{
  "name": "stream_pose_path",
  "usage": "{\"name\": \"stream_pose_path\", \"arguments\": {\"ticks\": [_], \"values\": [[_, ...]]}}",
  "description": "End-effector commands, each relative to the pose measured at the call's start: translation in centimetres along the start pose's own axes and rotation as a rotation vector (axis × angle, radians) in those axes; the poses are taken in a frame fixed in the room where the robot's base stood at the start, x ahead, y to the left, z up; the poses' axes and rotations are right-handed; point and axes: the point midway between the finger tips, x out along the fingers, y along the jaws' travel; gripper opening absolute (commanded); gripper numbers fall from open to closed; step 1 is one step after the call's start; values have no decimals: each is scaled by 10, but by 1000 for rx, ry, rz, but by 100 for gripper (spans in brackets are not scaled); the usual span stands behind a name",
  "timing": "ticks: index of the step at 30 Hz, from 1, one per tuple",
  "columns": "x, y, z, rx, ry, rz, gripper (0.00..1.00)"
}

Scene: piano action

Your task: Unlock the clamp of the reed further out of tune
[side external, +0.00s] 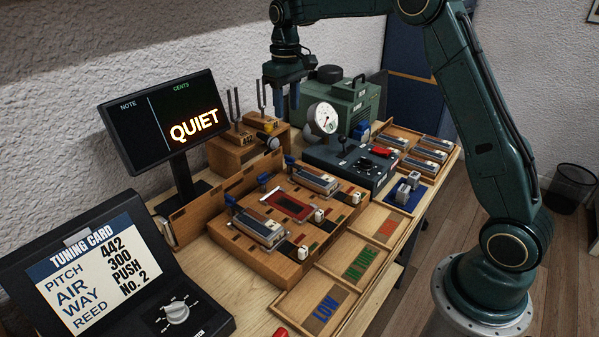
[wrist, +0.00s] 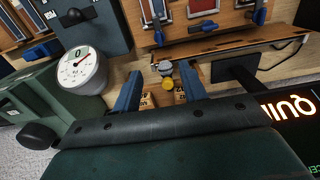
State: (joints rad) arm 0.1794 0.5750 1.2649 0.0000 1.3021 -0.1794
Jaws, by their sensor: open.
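A wooden reed board (side external: 245,258) lies on the bench. It bears a near reed plate (side external: 258,228) and a far one (side external: 315,179), with a red-framed slot (side external: 288,206) between them. Blue clamp levers stand along its back edge: near (side external: 231,201), middle (side external: 264,180) and far (side external: 290,160). Levers also show at the top of the wrist view (wrist: 258,16). The display (side external: 165,120) reads QUIET; no cents value shows. My gripper (side external: 287,101) is open and empty, high beside the tuning forks (side external: 262,97), away from the clamps. Its fingers also show in the wrist view (wrist: 162,84).
A tuning card (side external: 90,262) reads 442, 300, PUSH, No. 2. A round gauge (side external: 323,118) stands on the dark control box (side external: 350,160), beside a green machine (side external: 350,105). Trays marked LOW and IN TUNE (side external: 357,262) lie in front. More reed plates (side external: 425,155) lie at right.

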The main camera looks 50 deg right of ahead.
Motion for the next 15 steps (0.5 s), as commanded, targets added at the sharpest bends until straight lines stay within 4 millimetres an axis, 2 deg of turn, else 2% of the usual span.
{"name": "stream_pose_path", "arguments": {"ticks": [8,15], "values": [[7,0,0,0,-1,0,42],[31,0,1,0,-3,-1,42]]}}
